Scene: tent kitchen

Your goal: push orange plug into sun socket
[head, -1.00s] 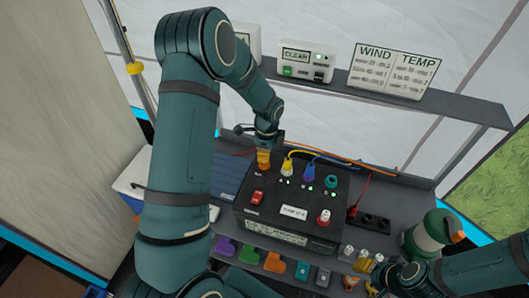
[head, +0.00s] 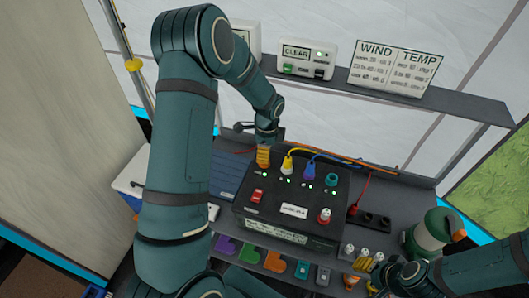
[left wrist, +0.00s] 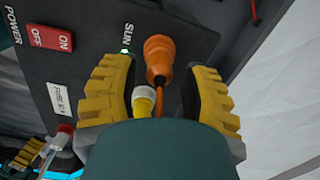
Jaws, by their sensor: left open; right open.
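The orange plug (left wrist: 158,55) stands at the socket marked SUN on the black power box (left wrist: 88,70), with its orange cord below it in the left wrist view. It looks seated, and a green light (left wrist: 125,51) glows beside the SUN label. My left gripper (left wrist: 160,68) is open, its yellow fingers apart on either side of the plug. In the head view my left gripper (head: 263,156) is over the box's back left corner and mostly hides the plug. My right gripper (head: 371,287) is open and empty at the bottom right.
A red switch (head: 257,195) is in front. Coloured pieces (head: 250,254) lie before the box, and a green lantern (head: 431,233) stands right. A shelf (head: 450,103) runs behind.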

